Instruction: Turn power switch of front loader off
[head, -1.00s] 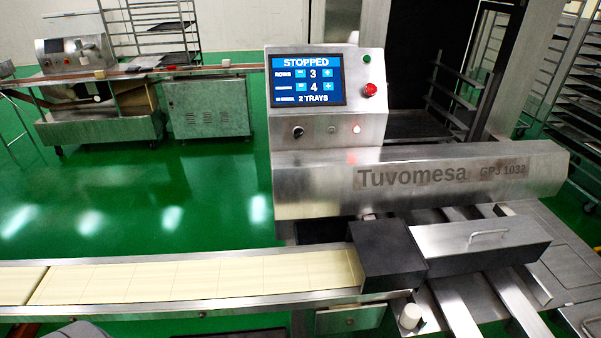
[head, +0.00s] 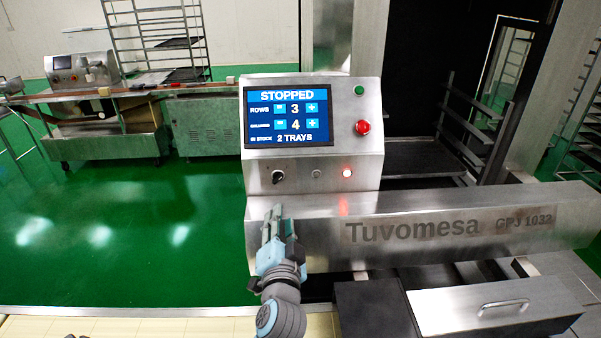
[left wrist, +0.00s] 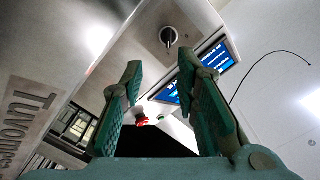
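The front loader's control box (head: 258,170) carries a blue screen (head: 295,117) reading "STOPPED". A dark rotary switch (head: 278,177) sits at the lower left of the box, below the screen; it also shows in the left wrist view (left wrist: 169,36), ahead of the fingers. My left gripper (head: 275,215) is just below the switch in the head view, apart from it. In the left wrist view its two green fingers (left wrist: 158,78) stand apart with nothing between them. My right gripper is not in view.
A red button (head: 362,128) and a green button (head: 359,90) are on the box's right side. A lit white lamp (head: 347,173) is right of the switch. The "Tuvomesa" housing (head: 450,225) juts out below the box. Green floor (head: 130,230) is clear on the left.

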